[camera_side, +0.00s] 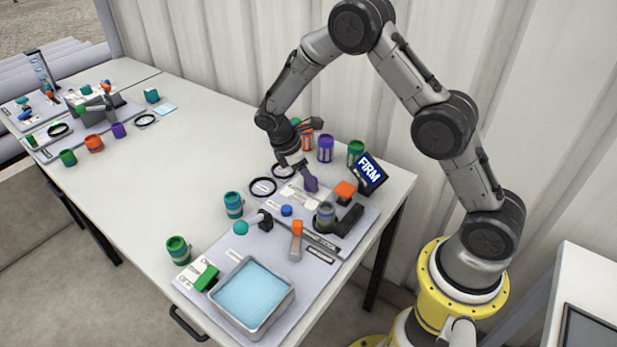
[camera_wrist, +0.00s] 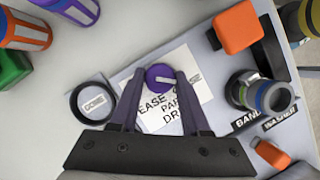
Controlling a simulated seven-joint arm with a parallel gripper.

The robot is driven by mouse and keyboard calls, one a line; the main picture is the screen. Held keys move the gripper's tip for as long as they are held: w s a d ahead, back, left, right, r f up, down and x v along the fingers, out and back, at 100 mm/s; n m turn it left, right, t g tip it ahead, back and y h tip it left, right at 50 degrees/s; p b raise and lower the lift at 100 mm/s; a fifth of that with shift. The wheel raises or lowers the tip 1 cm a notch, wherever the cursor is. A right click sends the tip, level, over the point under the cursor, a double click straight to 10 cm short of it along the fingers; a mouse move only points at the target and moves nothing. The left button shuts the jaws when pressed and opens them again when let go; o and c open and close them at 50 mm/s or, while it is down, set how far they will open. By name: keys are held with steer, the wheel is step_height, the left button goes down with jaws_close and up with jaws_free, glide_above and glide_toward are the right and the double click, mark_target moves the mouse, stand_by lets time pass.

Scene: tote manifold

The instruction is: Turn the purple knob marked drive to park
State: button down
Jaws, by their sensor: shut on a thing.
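The purple knob (camera_wrist: 160,75) is round, with a pale line that runs roughly sideways from its middle to its right. It stands at a white label plate (camera_wrist: 158,120) with partly covered words; "EASE", "PAR" and "DR" can be read. My gripper (camera_wrist: 161,78) has one finger on each side of the knob and is shut on it. In the side view my gripper (camera_side: 303,172) reaches down to the purple knob (camera_side: 310,184) on the far part of the grey panel. The fingers and gripper body hide part of the plate's lettering.
A black ring marked "DONE" (camera_wrist: 92,102) lies left of the knob. An orange block (camera_wrist: 237,27) and a banded cylinder (camera_wrist: 262,92) stand to the right. Several banded canisters stand behind. A tray of blue liquid (camera_side: 252,297) is at the front. The table's middle is clear.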

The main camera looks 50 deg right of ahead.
steer(key=m, duration=0.2)
steer(key=m+g+y, duration=0.1)
steer(key=m, duration=0.2)
steer(key=shift+w+d+r+y, duration=0.1)
steer(key=shift+w+y, duration=0.05)
steer(key=shift+y, duration=0.15)
steer(key=shift+d+m+g+y, duration=0.15)
steer(key=shift+m+y, duration=0.25)
steer(key=shift+m, duration=0.8)
steer(key=shift+a+m+g+y, duration=0.1)
steer(key=shift+m+g+y, duration=0.25)
steer(key=shift+m, duration=0.85)
steer(key=shift+c, duration=1.9)
jaws_free()
steer(key=v, duration=1.3)
steer(key=shift+d+r, duration=0.25)
steer(key=shift+r, duration=0.15)
steer(key=shift+w, duration=0.1)
